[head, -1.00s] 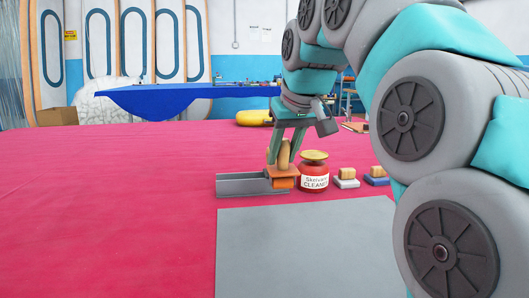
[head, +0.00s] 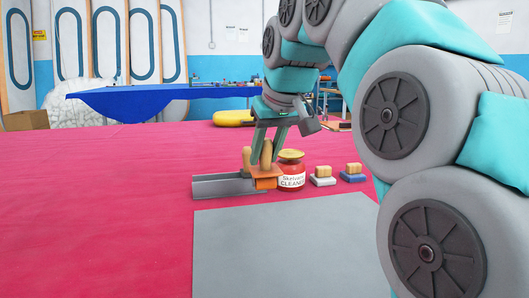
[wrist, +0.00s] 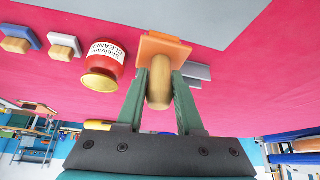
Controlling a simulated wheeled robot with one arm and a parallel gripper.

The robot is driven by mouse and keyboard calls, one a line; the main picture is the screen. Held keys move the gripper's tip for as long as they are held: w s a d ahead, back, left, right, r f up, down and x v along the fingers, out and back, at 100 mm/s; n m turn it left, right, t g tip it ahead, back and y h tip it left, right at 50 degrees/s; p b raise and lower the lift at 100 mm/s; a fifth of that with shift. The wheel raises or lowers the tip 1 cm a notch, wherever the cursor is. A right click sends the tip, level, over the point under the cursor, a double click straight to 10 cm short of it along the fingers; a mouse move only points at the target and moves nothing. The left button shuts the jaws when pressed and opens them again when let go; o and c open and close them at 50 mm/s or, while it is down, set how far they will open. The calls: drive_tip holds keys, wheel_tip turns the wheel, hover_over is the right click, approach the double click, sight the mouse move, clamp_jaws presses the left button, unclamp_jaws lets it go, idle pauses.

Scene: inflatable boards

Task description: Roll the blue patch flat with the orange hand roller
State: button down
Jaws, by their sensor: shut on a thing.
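My gripper (head: 267,140) is shut on the pale wooden handle of the orange hand roller (head: 266,183). The wrist view shows the handle upright between the green fingers (wrist: 159,88), with the flat orange body (wrist: 165,48) beyond it. The orange body is at the right end of a grey tray (head: 222,187); I cannot tell whether they touch. A second bit of pale wood (head: 247,160) shows left of the fingers; what it belongs to is hidden. I see no blue patch on the grey sheet (head: 280,245) in front.
A red cleaner jar (head: 291,172) stands close to the right of the roller. Beyond it are a white block (head: 323,180) and a blue block (head: 353,176) with wooden grips. The red surface (head: 90,220) is clear at left. A blue-covered table (head: 160,100) stands behind.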

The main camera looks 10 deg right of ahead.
drive_tip(key=s+d+r+m+g+h+p, duration=0.1)
drive_tip(key=s+d+r+m+h+p, duration=0.15)
drive_tip(key=d+m, duration=0.9)
drive_tip(key=s+d+r+m+g+h+p, duration=0.1)
drive_tip(key=s+d+m+h, duration=0.2)
drive_tip(key=d, duration=1.7)
drive_tip(key=s+d+m+g+h, duration=0.2)
drive_tip(key=s+d+m+g, duration=0.15)
drive_tip(key=s+d, duration=0.55)
drive_tip(key=shift+t+y, duration=0.25)
drive_tip(key=shift+t, duration=0.2)
drive_tip(key=shift+w+d+f+p, duration=0.15)
drive_tip(key=shift+w+d+f, duration=0.15)
drive_tip(key=shift+f, duration=0.75)
drive_tip(key=shift+w+d+f+p, duration=0.15)
drive_tip(key=shift+w+d+f, duration=0.2)
drive_tip(key=shift+f, duration=0.7)
drive_tip(key=shift+w+d+f+p, duration=0.15)
drive_tip(key=shift+w+d+f, duration=0.15)
drive_tip(key=shift+f, duration=0.75)
drive_tip(key=shift+f, duration=0.75)
